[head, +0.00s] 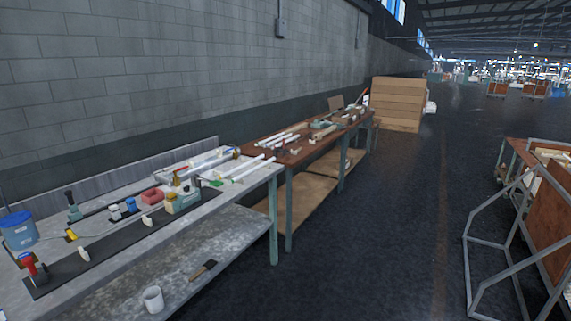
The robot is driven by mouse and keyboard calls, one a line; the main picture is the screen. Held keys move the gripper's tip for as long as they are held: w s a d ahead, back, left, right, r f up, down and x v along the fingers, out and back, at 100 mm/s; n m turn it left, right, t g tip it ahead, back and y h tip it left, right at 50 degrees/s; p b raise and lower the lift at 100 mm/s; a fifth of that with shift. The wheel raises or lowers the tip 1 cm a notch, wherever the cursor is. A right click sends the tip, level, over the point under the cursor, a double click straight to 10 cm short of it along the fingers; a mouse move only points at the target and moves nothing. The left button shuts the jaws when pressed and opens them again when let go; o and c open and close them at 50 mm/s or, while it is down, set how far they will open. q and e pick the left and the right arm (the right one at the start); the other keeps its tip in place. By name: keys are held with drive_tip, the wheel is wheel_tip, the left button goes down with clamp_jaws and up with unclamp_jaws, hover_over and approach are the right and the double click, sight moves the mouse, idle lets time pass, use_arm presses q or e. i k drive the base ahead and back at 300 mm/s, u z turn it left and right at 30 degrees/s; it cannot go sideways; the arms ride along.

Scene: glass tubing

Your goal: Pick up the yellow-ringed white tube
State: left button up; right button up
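Several white tubes (246,169) lie at the far right end of the near grey workbench (130,279). A small yellow spot (236,151) shows near the back of that group; it is too small to tell whether it is a ring on a tube. More white tubes (272,139) lie on the brown bench behind. Neither of my grippers is in view.
The near bench also holds a blue bucket (18,231), a red dish (152,196), a dark mat and small tools. A white cup (153,299) stands on its lower shelf. Cardboard boxes (397,103) stand beyond. A metal-framed cart (500,245) is at right. The floor between is clear.

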sight(219, 177)
drive_tip(key=z, duration=0.2)
drive_tip(key=i, duration=1.3)
drive_tip(key=u, duration=0.65)
